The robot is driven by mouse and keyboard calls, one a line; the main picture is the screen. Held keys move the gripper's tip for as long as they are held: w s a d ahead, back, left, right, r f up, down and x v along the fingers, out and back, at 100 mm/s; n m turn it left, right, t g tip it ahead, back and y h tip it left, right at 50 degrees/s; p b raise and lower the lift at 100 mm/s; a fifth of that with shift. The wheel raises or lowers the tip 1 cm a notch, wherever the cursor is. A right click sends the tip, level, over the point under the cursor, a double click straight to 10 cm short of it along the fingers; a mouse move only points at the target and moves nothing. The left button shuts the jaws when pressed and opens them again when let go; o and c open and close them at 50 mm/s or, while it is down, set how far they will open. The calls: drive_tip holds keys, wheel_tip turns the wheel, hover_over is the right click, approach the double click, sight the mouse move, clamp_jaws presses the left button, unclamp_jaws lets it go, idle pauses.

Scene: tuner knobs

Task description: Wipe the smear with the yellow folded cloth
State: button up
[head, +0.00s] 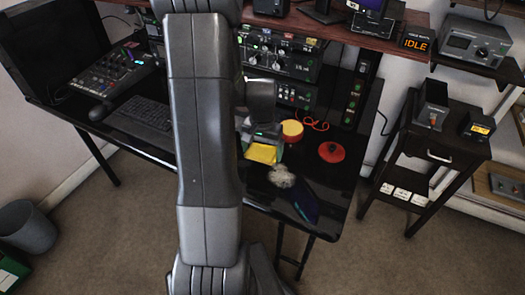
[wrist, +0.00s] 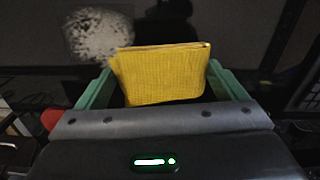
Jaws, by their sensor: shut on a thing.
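The yellow folded cloth (wrist: 162,74) is held between the two green fingers of my gripper (wrist: 165,88) in the wrist view. The cloth (head: 261,153) also shows in the head view, over the black desk's front part. The smear (head: 282,176) is a pale, whitish patch on the desk, just right of and nearer than the cloth. In the wrist view the smear (wrist: 98,35) lies beyond the cloth to the upper left, and the cloth's edge appears close to it. I cannot tell whether the cloth touches the desk. My arm hides part of the desk in the head view.
A red-and-yellow round object (head: 292,131) with a red cord and a red disc-shaped object (head: 331,152) are on the desk near the smear. A keyboard (head: 145,122) and mixer (head: 110,72) are at left. Rack equipment (head: 280,62) stands behind. A dark side table (head: 428,165) is at right.

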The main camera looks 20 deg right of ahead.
sight(262, 150)
drive_tip(key=shift+r+p, duration=1.2)
drive_tip(key=shift+r, duration=0.8)
